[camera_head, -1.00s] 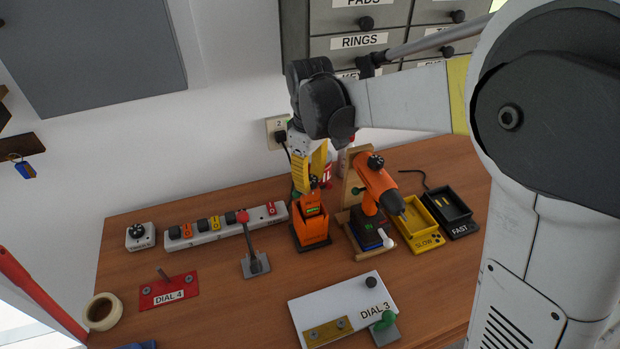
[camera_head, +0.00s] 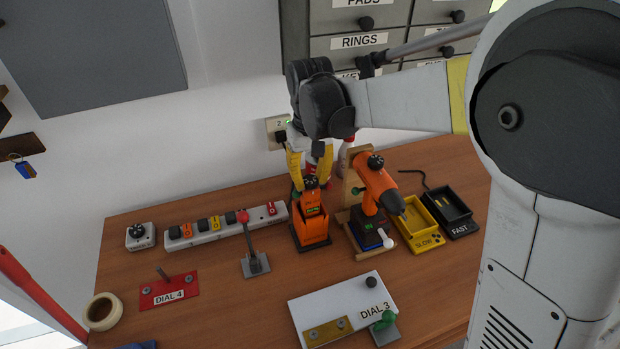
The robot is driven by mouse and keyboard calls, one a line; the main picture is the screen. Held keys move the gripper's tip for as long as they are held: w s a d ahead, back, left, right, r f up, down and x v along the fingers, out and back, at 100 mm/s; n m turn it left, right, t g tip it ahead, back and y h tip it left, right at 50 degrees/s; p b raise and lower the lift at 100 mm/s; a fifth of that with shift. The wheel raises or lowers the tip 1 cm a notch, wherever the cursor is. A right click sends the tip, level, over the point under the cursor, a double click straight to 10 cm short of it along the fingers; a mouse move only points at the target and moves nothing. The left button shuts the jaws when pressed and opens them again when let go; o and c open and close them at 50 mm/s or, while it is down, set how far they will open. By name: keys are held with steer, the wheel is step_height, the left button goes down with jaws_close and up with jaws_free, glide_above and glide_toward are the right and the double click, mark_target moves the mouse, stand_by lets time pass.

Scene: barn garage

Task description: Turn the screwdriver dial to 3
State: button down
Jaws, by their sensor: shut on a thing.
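An orange tool body (camera_head: 311,229) stands on a dark base near the back of the bench. It has a small green-lit display and a black dial (camera_head: 311,182) on top. My gripper (camera_head: 311,178) points down from above, its yellow fingers on either side of this dial and shut on it. The dial's markings and the display's reading are too small to tell. A second orange tool (camera_head: 376,186), drill-shaped, is mounted on a wooden stand to the right and has its own black knob on top.
A white power strip (camera_head: 204,235) and a grey lever plate (camera_head: 256,265) lie to the left. A yellow tray (camera_head: 424,243) and a black tray (camera_head: 468,228) lie right. A white DIAL 3 panel (camera_head: 325,297) and red DIAL 4 plate (camera_head: 180,288) lie in front.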

mark_target(310, 179)
stand_by(0.4)
steer(key=c, duration=1)
jaws_free()
step_height(310, 179, up, 12)
